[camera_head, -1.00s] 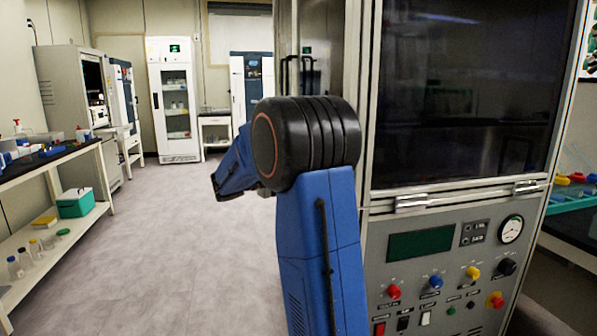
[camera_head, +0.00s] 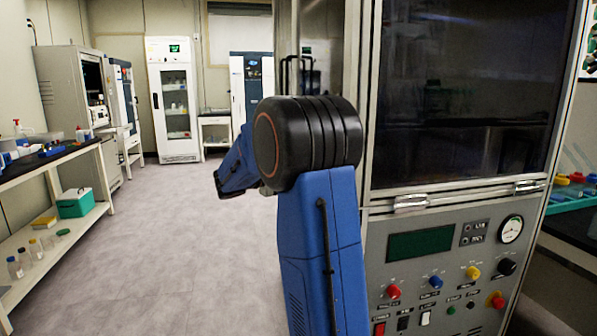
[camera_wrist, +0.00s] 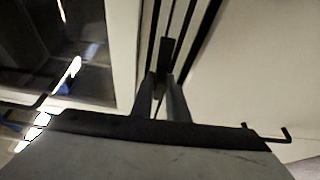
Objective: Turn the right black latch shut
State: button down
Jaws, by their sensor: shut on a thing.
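In the wrist view, my gripper (camera_wrist: 161,94) is closed around a narrow black latch (camera_wrist: 166,52). The latch sticks up between the two fingers, and its lower part is hidden by them. It lies against the grooved dark and light edge strips of the freeze dryer (camera_wrist: 220,80). In the head view, my blue arm with its black joint stands in front of the freeze dryer's left edge. My gripper and the held latch do not show there.
The freeze dryer's dark window (camera_head: 465,100) and control panel (camera_head: 440,285) are right of my arm. A bench (camera_head: 50,165) with bottles stands at the left. Open floor (camera_head: 160,240) lies between. A white glass-door cabinet (camera_head: 174,100) is at the back.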

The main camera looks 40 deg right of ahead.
jog(key=n+y, duration=0.1)
jog(key=n, duration=0.2)
jog(key=shift+n+y, duration=0.4)
jog(key=n+g+y, duration=0.1)
jog(key=n, duration=0.2)
jog(key=shift+y, duration=0.4)
jog(key=n+g+y, duration=0.1)
jog(key=n, duration=0.2)
jog(key=shift+n+g, duration=0.3)
jog(key=shift+g, duration=0.1)
jog(key=shift+n+g+y, duration=0.7)
jog(key=shift+n+y, duration=0.1)
jog(key=shift+n, duration=0.4)
jog(key=c, duration=1.8)
grip_release()
jog(key=shift+o, duration=0.2)
jog(key=shift+w+a, duration=0.1)
